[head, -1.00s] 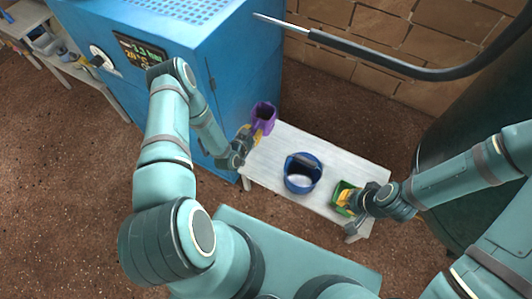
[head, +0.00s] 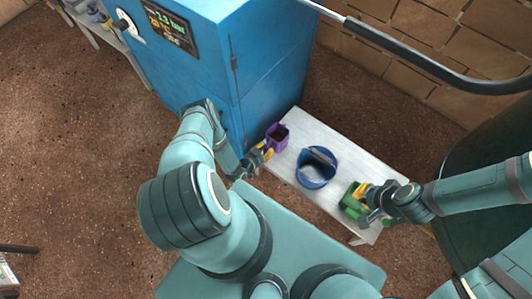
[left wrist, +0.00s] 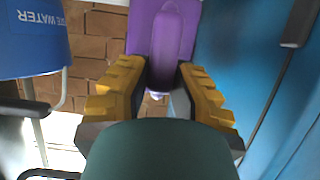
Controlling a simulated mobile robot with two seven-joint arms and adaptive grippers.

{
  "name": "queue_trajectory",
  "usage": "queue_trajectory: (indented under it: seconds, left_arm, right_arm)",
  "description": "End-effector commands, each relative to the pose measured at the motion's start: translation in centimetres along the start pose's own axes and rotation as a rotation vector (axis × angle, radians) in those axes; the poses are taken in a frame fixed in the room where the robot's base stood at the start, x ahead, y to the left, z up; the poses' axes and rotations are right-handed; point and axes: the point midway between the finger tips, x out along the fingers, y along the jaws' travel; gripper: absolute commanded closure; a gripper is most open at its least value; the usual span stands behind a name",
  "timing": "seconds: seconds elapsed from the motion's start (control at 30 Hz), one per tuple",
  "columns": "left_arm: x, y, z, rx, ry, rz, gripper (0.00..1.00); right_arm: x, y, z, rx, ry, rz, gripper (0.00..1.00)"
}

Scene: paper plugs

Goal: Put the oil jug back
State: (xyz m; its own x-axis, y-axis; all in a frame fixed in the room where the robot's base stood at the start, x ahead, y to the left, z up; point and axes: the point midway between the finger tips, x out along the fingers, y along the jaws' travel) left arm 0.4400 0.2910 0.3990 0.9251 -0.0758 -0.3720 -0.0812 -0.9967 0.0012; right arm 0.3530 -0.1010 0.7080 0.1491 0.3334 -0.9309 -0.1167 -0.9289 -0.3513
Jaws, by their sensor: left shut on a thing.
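A purple jug (head: 277,136) is at the far left end of the white bench (head: 340,147), close to the blue cabinet. My left gripper (head: 265,151) is shut on it, and the jug looks upright. In the left wrist view the purple jug (left wrist: 163,30) sits between the yellow fingers (left wrist: 158,78). I cannot tell whether its base touches the bench. A green container (head: 351,202) is at the right end of the bench. My right gripper (head: 366,194) is at it with yellow fingers over it; whether they grip is unclear. No label reading oil shows.
A blue bucket (head: 316,170) with a dark handle stands mid-bench between the two grippers; it also shows in the left wrist view (left wrist: 35,40), lettered with "WATER". A blue cabinet (head: 262,80) rises behind the left end. A dark tank stands at the right. Bench surface around the bucket is bare.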

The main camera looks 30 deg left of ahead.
Motion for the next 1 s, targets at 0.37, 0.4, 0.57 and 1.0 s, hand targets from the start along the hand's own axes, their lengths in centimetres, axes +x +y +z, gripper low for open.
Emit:
queue_trajectory:
  seconds: [0.37,0.4,0.57,1.0]
  left_arm:
    - [1.2,0.0,2.9,0.000,-0.001,-0.001,1.00]
    - [1.1,0.0,2.9,0.000,-0.001,-0.001,1.00]
    - [1.2,0.0,3.0,0.000,-0.001,-0.001,1.00]
    - [1.2,0.0,3.0,0.000,-0.001,-0.001,0.55]
  right_arm:
    - [1.3,0.5,-0.2,-0.001,0.008,0.000,1.00]
    - [1.3,0.5,-0.2,-0.001,0.008,0.000,1.00]
    - [1.3,0.5,-0.2,-0.001,0.007,0.000,1.00]
    - [1.3,0.5,-0.1,-0.001,0.007,0.000,1.00]
